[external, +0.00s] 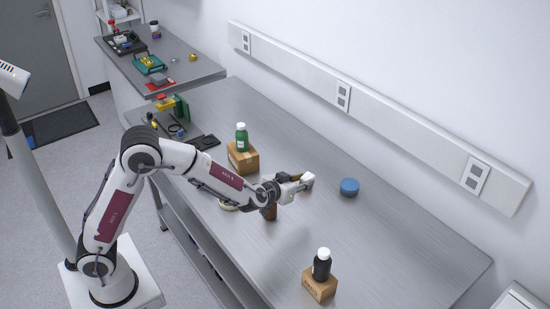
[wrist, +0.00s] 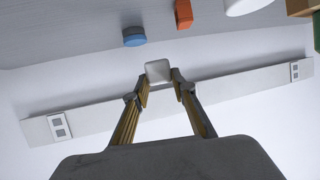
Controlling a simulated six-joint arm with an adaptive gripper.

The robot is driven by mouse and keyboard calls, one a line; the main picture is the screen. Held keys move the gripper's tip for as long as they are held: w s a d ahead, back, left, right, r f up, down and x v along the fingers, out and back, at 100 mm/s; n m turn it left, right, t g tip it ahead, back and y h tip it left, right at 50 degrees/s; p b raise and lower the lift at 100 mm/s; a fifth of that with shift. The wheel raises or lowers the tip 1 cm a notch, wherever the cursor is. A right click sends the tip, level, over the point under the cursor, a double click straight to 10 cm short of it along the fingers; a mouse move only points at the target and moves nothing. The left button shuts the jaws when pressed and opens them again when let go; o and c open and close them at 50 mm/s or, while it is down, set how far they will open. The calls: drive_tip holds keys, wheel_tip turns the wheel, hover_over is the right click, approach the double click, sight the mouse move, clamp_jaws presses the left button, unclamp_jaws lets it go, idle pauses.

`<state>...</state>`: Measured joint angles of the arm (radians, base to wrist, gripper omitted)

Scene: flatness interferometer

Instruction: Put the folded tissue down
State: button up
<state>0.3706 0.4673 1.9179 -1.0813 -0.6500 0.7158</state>
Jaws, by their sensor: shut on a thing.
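My gripper (external: 300,184) is shut on a small white folded tissue (external: 308,179), held in the air above the metal bench (external: 390,235). In the wrist view the tissue (wrist: 158,70) sits between the two fingertips (wrist: 160,82) as a pale rounded square. The fingers hide part of it in the external view. No contact between the tissue and the bench shows.
A blue round thing (external: 349,187) stands right of my gripper. A brown block (external: 269,213) and a pale ring (external: 229,206) are below my wrist. Boxes carry a green bottle (external: 242,137) and a black bottle (external: 322,264).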

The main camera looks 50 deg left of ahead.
drive_tip(key=shift+w+d+f+n+y, duration=0.2)
drive_tip(key=shift+w+f+n+y, duration=0.25)
drive_tip(key=shift+w+f+y, duration=0.2)
drive_tip(key=shift+w+d+f+n+y, duration=0.2)
drive_tip(key=shift+w+f+n+y, duration=0.3)
drive_tip(key=shift+f, duration=0.25)
drive_tip(key=shift+f+g, duration=0.1)
drive_tip(key=shift+g, duration=0.2)
hover_over(306, 214)
drive_tip(key=shift+f, duration=3.05)
drive_tip(key=shift+f, duration=0.1)
drive_tip(key=shift+f, duration=1.8)
drive_tip(key=shift+f, duration=0.15)
drive_tip(key=o, duration=0.7)
